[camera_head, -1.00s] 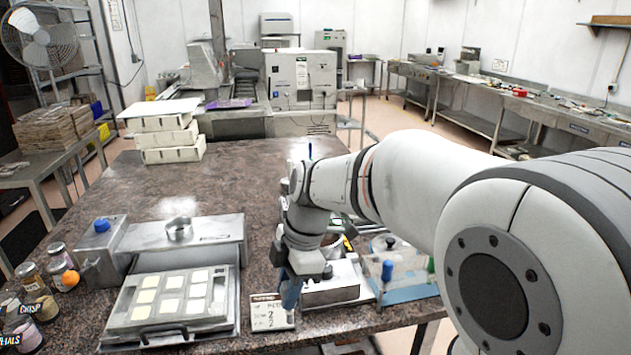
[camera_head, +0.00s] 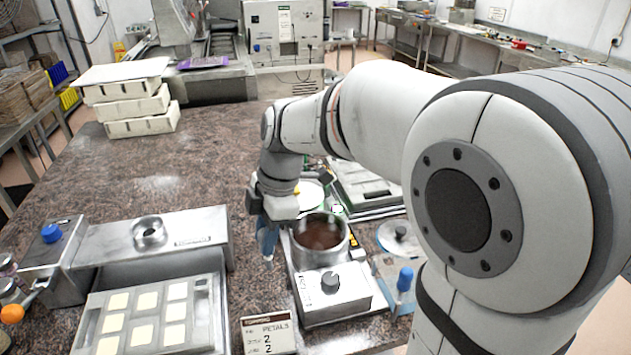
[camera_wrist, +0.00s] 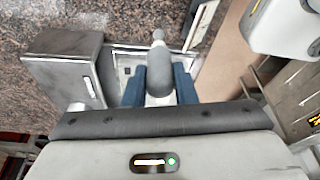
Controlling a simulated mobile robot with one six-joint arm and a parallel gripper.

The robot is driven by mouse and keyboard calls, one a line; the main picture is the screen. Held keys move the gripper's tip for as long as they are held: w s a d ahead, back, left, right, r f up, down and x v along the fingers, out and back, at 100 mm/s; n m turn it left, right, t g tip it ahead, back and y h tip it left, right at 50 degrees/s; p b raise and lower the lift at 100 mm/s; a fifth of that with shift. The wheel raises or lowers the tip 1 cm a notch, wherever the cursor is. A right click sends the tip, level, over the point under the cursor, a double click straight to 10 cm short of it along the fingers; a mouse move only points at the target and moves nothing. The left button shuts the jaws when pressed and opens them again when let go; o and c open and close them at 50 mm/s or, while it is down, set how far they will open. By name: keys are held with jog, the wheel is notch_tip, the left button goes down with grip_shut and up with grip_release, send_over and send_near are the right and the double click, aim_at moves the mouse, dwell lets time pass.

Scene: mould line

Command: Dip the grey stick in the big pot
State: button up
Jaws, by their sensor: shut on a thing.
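The big pot (camera_head: 337,250), a round metal pot with brown liquid inside, sits on a metal heater with a black knob in the head view. My gripper (camera_head: 266,245) is just left of the pot, its blue fingers pointing down outside the rim. The wrist view shows my gripper (camera_wrist: 159,88) shut on the grey stick (camera_wrist: 157,62). The stick has a rounded grip and a small ball at its far end. The pot cannot be identified in the wrist view.
A metal tray (camera_head: 213,300) with pale squares is at the front left, behind it a metal box with a blue knob (camera_head: 51,233). A sign (camera_head: 268,335) stands in front. A lidded dish (camera_head: 400,245) is right of the pot. White boxes (camera_head: 127,108) are stacked behind; mid-table is clear.

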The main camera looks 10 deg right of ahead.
jog(key=w+d+r+m+t+p, duration=0.25)
jog(key=w+d+m+p, duration=0.55)
jog(key=d, duration=0.5)
notch_tip(320, 180, down, 9)
jog(key=w+n+b, duration=0.1)
jog(key=b, duration=0.7)
jog(key=shift+w+a, duration=0.15)
jog(key=shift+a, duration=0.1)
jog(key=shift+r+g, duration=0.1)
jog(key=shift+g, duration=0.15)
dwell(0.6)
notch_tip(320, 180, up, 7)
jog(key=p, duration=0.4)
dwell(0.8)
jog(key=shift+r, duration=0.1)
dwell(0.9)
notch_tip(320, 180, up, 4)
jog(key=shift+p, duration=1.2)
